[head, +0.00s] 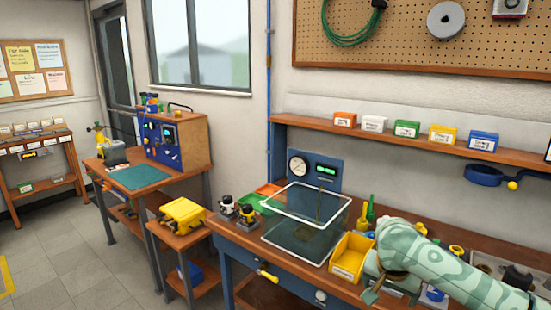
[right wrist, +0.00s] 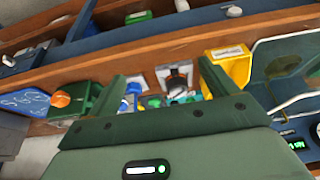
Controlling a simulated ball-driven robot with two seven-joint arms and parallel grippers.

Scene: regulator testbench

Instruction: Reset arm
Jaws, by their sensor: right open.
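My right arm, pale green with a wavy pattern, comes in from the lower right in the head view. Its gripper (head: 385,288) is over the front of the workbench, just right of a yellow bin (head: 350,257). In the right wrist view the two green fingers of this gripper (right wrist: 160,85) stand wide apart with nothing held between them. A grey and black part (right wrist: 176,78) on the bench shows beyond the gap, and the yellow bin (right wrist: 235,62) is beside one finger. My left gripper is in neither view.
A clear-walled box (head: 305,232) stands left of the yellow bin, before a blue gauge panel (head: 316,171). Small bottles and yellow parts crowd the bench around the arm. A shelf (head: 400,140) with small coloured boxes runs above. Open floor (head: 70,265) lies at left.

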